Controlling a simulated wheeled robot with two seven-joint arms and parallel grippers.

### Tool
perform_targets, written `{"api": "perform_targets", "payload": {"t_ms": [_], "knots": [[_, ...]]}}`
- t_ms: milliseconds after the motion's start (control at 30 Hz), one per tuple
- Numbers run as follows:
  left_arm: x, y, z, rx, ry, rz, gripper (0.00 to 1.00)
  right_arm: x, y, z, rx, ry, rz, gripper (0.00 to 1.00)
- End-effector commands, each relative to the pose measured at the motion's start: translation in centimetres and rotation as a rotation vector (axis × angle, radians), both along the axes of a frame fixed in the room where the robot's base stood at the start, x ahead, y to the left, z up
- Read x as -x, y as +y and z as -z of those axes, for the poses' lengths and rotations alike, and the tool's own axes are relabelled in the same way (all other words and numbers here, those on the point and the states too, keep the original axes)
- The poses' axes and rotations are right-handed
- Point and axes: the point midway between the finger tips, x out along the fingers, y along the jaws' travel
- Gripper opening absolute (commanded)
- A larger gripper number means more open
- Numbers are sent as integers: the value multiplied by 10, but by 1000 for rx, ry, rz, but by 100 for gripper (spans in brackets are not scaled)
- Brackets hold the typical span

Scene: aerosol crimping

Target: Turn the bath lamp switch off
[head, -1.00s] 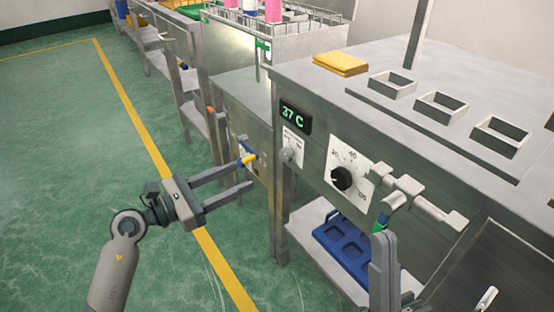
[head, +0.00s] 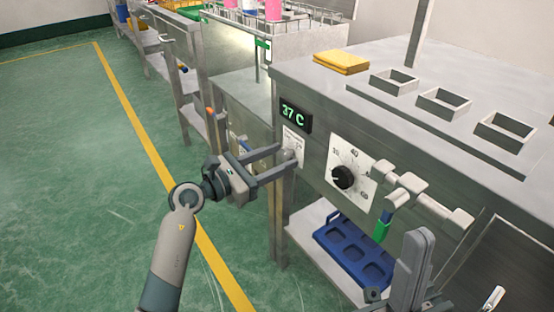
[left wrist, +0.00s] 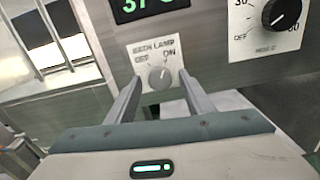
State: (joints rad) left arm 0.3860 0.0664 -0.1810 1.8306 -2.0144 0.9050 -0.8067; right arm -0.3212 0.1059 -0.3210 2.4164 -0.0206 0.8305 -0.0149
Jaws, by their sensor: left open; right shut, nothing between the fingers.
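The lamp switch is a small round grey knob on a white plate (head: 293,140) under the green 37 C display. In the left wrist view the knob (left wrist: 159,77) sits below the marks OFF at left and ON at right. The word LAMP is legible; the first word is blurred. The knob's pointer is too small to read surely. My left gripper (head: 285,160) is open, its fingers pointing at the panel, one on each side of the knob in the left wrist view (left wrist: 160,84). Contact cannot be told. My right gripper (head: 415,250) is shut and empty at the lower right.
A black dial (head: 343,177) on a white scale plate is right of the switch, then a metal valve pipe (head: 420,190) with a green-tipped handle. A blue tray (head: 350,255) lies on the shelf below. A yellow cloth (head: 341,62) lies on top. Green floor is open at left.

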Motion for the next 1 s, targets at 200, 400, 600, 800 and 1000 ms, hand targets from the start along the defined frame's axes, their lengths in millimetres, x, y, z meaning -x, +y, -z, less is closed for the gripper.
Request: {"api": "perform_targets", "payload": {"t_ms": [200, 400, 600, 800, 1000], "knots": [[0, 0, 0, 0, 0, 0, 45, 0, 0, 0, 5, 3, -3, 0], [0, 0, 0, 0, 0, 0, 6, 0, 2, 1, 6, 5, -7, 0], [0, 0, 0, 2, 3, 0, 6, -1, 3, 0, 7, 13, -10, 0], [0, 0, -2, 19, 27, 0, 7, -7, 7, -1, 17, 61, -15, 0], [1, 0, -3, 54, 78, 0, 7, -20, 24, 24, 61, 256, -39, 0]]}}
